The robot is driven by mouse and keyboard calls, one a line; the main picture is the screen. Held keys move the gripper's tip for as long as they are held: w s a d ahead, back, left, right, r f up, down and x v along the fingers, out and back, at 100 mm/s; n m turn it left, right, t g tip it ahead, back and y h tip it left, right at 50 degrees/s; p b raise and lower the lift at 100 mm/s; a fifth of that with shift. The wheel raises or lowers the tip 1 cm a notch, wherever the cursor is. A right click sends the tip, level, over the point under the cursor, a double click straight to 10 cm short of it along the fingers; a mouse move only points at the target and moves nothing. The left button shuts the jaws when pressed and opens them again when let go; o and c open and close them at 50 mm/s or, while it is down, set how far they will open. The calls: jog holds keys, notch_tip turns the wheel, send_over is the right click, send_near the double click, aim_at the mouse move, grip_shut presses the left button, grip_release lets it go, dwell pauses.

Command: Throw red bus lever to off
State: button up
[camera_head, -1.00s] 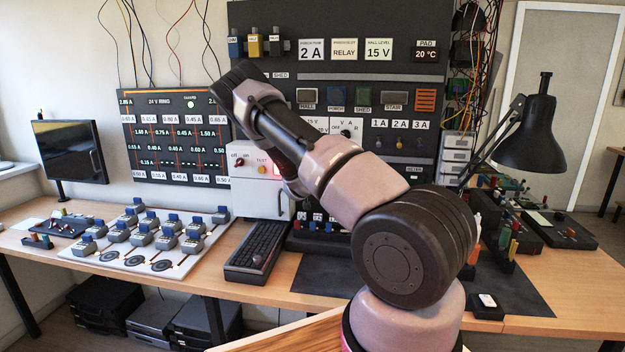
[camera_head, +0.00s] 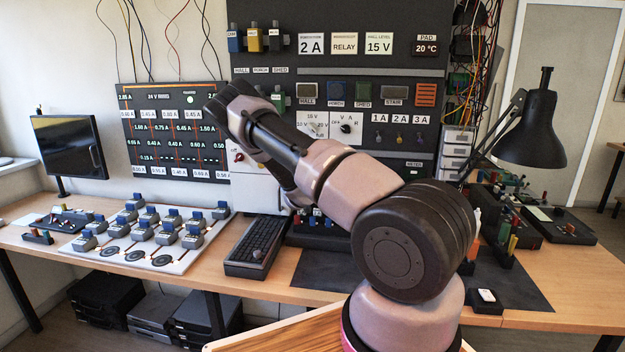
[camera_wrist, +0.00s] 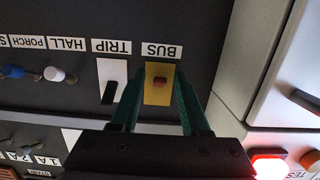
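The red bus lever (camera_wrist: 160,81) is a small red handle on a yellow plate (camera_wrist: 157,97) under an upside-down BUS label (camera_wrist: 161,51) in the wrist view. My gripper (camera_wrist: 158,90) is open, its two green fingers pointing at the panel on either side of the lever. A gap shows between lever and fingers; I cannot tell how far the tips are from the panel. In the head view my arm hides the bus lever and my gripper.
Beside the lever, a black lever sits on a white TRIP plate (camera_wrist: 112,72). Blue and white knobs (camera_wrist: 54,74) lie further left. A pale cabinet with a lit red button (camera_wrist: 268,165) stands close on the right. A desk lamp (camera_head: 533,130) stands at the table's right.

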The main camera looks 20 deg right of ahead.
jog(key=shift+r, duration=0.1)
jog(key=v, duration=1)
jog(key=shift+s+a, duration=0.25)
jog(key=shift+s, duration=0.05)
jog(key=shift+r, duration=0.1)
dwell(0.4)
jog(key=s+a+r+m+g+y, duration=0.1)
jog(key=s+a+r+g+y, duration=0.15)
jog(key=s+a+r, duration=0.4)
jog(key=s+a+r+g+y, duration=0.1)
jog(key=s+r+y, duration=0.3)
jog(key=r, duration=0.5)
jog(key=s+a+r+m+g+y, duration=0.1)
jog(key=s+a+r+g+y, duration=0.15)
jog(key=s+r, duration=0.4)
jog(key=s+a+r+n, duration=0.1)
jog(key=s+r, duration=0.2)
jog(key=s, duration=0.4)
jog(key=s+a+r+n+y, duration=0.1)
jog(key=s+r, duration=0.3)
jog(key=s, duration=0.4)
jog(key=s+a+r+n+y, duration=0.1)
jog(key=s+a+r+n, duration=0.1)
jog(key=s, duration=0.5)
jog(key=shift+s+a+r+n+g, duration=0.3)
jog(key=shift+s+a+r, duration=0.05)
jog(key=shift+a+r, duration=0.4)
